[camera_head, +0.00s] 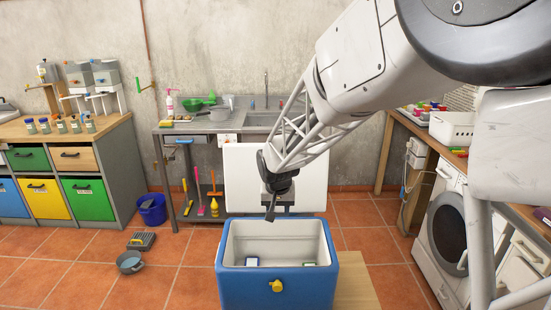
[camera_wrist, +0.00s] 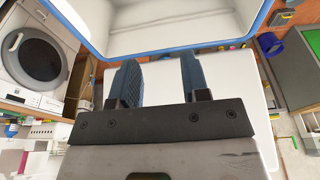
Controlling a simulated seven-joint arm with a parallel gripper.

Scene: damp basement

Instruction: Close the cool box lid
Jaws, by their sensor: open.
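The blue cool box (camera_head: 243,291) stands open at the bottom centre, with a white inside and a yellow latch (camera_head: 277,286) on its front. Its lid (camera_head: 240,178) stands upright behind the box, white inner face towards the camera. My gripper (camera_head: 271,212) is in front of the lid, above the back part of the box, pointing down. In the wrist view my gripper (camera_wrist: 158,60) has its two fingers apart with nothing between them. That view shows the box's white inside (camera_wrist: 170,22) at the top and the white lid (camera_wrist: 232,95) behind the fingers. Contact with the lid cannot be told.
Small items (camera_head: 251,261) lie in the box. It stands on a wooden surface (camera_head: 355,285). A sink counter (camera_head: 180,127) is behind, a drawer bench (camera_head: 95,145) at left, a washing machine (camera_head: 445,235) at right. A blue bucket (camera_head: 152,210) and grey pan (camera_head: 130,262) are on the floor.

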